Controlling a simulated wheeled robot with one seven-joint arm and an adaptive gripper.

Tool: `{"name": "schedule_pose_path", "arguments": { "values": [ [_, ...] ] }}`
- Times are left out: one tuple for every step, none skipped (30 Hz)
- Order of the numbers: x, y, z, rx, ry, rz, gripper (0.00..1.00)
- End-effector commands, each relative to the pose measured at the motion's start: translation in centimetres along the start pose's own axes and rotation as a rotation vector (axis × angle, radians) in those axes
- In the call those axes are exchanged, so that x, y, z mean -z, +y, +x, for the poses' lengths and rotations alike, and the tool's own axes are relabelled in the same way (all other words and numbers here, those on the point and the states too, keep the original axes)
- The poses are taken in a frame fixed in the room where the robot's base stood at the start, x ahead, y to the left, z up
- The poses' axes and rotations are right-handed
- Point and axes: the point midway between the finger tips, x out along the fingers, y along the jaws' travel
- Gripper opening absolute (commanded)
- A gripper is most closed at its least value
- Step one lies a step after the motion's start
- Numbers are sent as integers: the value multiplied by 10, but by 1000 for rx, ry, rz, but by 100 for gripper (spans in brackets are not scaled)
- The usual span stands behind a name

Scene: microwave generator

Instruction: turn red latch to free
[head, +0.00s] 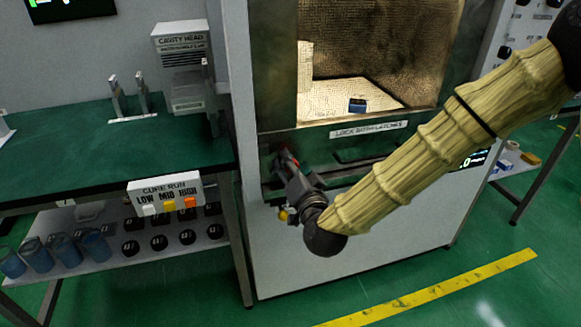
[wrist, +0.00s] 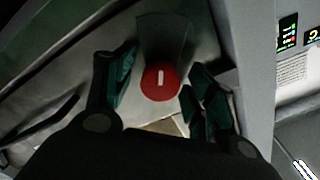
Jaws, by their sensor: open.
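The red latch (wrist: 160,82) is a round red knob with a white bar mark, seen in the wrist view between my two fingers. The bar stands about upright in that picture. My gripper (wrist: 157,88) is open, with one finger on each side of the knob; I cannot tell whether either finger touches it. In the head view my gripper (head: 285,163) is at the lower left of the machine's front, below the window. A bit of red shows at its tip there, and the rest of the latch is hidden.
The lit cavity holds a small dark blue block (head: 357,105). A label strip (head: 368,129) sits under the window. A green bench (head: 80,160) with a white Cure Run box (head: 165,190) stands to the left. Blue cups (head: 97,246) and black knobs are on its lower shelf.

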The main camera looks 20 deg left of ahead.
Motion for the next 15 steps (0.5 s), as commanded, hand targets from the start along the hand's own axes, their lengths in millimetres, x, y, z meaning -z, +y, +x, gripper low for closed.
{"name": "schedule_pose_path", "arguments": {
  "values": [
    [0, 0, -1, 0, -1, 0, 55],
    [0, 0, -2, 0, -1, 0, 55],
    [-1, 0, -4, -1, -1, 0, 55],
    [-1, 0, -7, -1, -2, 0, 55],
    [-1, 0, -9, -1, -1, 0, 55],
    [-1, 0, -14, -1, -2, 0, 55],
    [-1, 0, -18, -1, -3, 0, 55],
    [-1, 0, -23, -1, -3, 0, 55],
    [0, 0, -29, -1, -2, 1, 55],
    [0, 0, -35, -1, -2, 1, 55],
    [-1, 0, -41, -1, -3, 1, 55],
    [0, 0, -48, -1, -2, 1, 55],
    [-1, 0, -54, -1, -2, 1, 55],
    [-1, 0, -60, -1, -3, 2, 55],
    [-1, 0, -67, -1, -2, 2, 55]
  ]
}}
